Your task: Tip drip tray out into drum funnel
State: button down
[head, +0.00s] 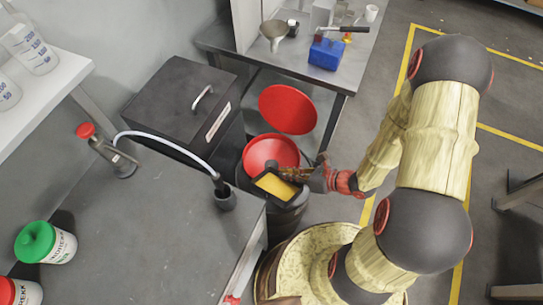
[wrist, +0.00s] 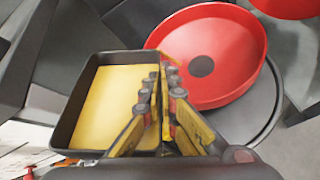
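The drip tray (head: 258,193) is a black rectangular tray with yellow liquid in it. In the wrist view its dark rim (wrist: 66,118) shows at the left, and the liquid covers its floor. My gripper (head: 297,174) is shut on the tray's right-hand wall, with one finger on each side in the wrist view (wrist: 163,88). The red drum funnel (head: 262,148) is a round bowl with a dark centre hole, on top of the dark drum (head: 290,218). In the wrist view the funnel (wrist: 222,38) lies just right of the tray. Its red lid (head: 288,108) stands open behind it.
A dark cabinet (head: 165,88) with a handle stands behind and left of the funnel. A bench at the back holds a blue box (head: 326,54).

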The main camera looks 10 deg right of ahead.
jog(key=shift+w+d+r+p, duration=0.15)
jog(key=shift+w+p, duration=0.2)
jog(key=shift+p, duration=0.3)
jog(key=shift+w+d+f+m+g+p, duration=0.15)
jog(key=shift+w+f+m+g+p, duration=0.15)
jog(key=shift+w+g+p, duration=0.15)
jog(key=shift+w+d+f+m+g+p, duration=0.1)
jog(key=shift+w+f+m+g+p, duration=0.1)
jog(key=shift+w+m+g+p, duration=0.25)
jog(key=shift+p, duration=0.35)
jog(key=shift+w+r+m+g+y+p, duration=0.15)
jog(key=shift+w+m+g+y+p, duration=0.2)
jog(key=shift+p, duration=0.45)
jog(key=shift+d+r+p, duration=0.1)
jog(key=shift+p, duration=0.3)
